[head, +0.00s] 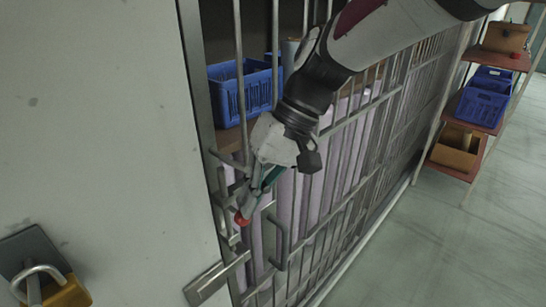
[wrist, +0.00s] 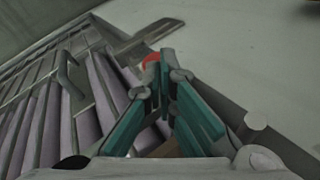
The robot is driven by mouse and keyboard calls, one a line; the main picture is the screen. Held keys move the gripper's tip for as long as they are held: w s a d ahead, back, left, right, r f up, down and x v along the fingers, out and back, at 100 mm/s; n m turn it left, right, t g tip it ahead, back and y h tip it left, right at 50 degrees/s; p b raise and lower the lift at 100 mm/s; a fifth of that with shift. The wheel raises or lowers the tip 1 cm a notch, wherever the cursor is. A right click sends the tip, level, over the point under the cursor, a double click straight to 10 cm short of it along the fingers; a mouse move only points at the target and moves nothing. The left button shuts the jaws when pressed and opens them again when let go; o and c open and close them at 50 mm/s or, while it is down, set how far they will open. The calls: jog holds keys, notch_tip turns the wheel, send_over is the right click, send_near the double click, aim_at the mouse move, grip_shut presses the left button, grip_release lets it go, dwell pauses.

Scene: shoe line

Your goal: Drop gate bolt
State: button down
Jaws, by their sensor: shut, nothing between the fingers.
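The barred metal gate (head: 340,165) stands upright beside a pale wall panel. A red knob (head: 242,218), apparently the gate bolt's handle, is at the gate's left edge; the rest of the bolt is hard to make out behind my gripper. My gripper (head: 253,205) points down at the knob, its teal fingers shut and empty. In the wrist view the red knob (wrist: 151,60) shows just beyond the fingertips (wrist: 163,75); I cannot tell whether they touch. A flat metal latch plate (head: 214,281) lies below the knob, and it also shows in the wrist view (wrist: 147,38).
A brass padlock (head: 66,294) hangs on the pale panel at lower left. A U-shaped gate handle (head: 280,243) sticks out right of the knob. Behind the bars stands a blue crate (head: 226,94). Shelves with bins (head: 484,105) stand at right; the floor (head: 440,235) there is clear.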

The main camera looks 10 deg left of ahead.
jog(key=shift+f, duration=0.1)
notch_tip(320, 180, down, 5)
jog(key=shift+r+b, duration=0.1)
jog(key=shift+b, duration=0.7)
jog(key=v, duration=1.4)
jog(key=shift+p, duration=0.3)
jog(key=shift+w+d, duration=0.1)
jog(key=shift+d, duration=0.05)
